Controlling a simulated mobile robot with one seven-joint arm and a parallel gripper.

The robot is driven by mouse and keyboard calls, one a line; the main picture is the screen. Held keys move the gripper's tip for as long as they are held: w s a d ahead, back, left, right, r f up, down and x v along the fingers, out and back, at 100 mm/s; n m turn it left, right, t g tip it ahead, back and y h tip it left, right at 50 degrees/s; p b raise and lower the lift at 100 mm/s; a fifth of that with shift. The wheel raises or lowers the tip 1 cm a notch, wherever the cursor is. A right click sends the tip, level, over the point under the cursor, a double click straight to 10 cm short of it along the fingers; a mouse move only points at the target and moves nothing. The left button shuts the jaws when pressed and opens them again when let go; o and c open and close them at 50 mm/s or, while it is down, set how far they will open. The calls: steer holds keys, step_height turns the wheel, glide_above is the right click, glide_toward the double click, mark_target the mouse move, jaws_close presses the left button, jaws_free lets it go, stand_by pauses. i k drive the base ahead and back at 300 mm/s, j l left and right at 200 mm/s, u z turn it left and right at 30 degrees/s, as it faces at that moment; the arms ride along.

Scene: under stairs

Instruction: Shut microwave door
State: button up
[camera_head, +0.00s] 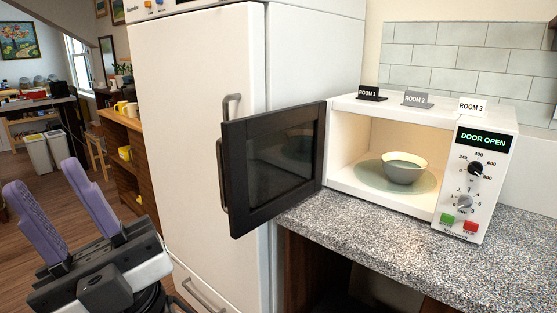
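The white microwave (508,131) stands on the speckled counter at the right, with its display reading "DOOR OPEN". Its dark door (229,176) is hinged on the left side of the cavity and stands wide open, swung out toward the left. The door handle (222,172) is along the door's outer left edge. A grey-green bowl (404,168) sits on the round plate inside the lit cavity. My gripper (62,205) is at the lower left, with its two purple fingers apart and nothing between them. It is left of the door and not touching it.
A white fridge (190,100) stands behind the open door. Small signs labelled Room 1 (371,93), Room 2 (416,99) and Room 3 (471,106) stand on the microwave. The counter (370,225) is bare in front. Wooden shelves (122,160) stand behind my gripper.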

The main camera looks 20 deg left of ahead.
mark_target(268, 162)
steer(key=i+j+z, duration=0.25)
steer(key=j+z, duration=0.2)
steer(key=j, duration=1.05)
steer(key=j+z, duration=0.45)
steer(key=j, duration=1.05)
steer(key=k+j+z, duration=0.15)
steer(key=j, duration=0.4)
steer(key=k+j, duration=0.15)
steer(key=j, duration=0.25)
steer(key=k+j+z, duration=0.1)
steer(key=j, duration=0.25)
steer(key=k+j, duration=0.25)
steer(key=j, duration=0.15)
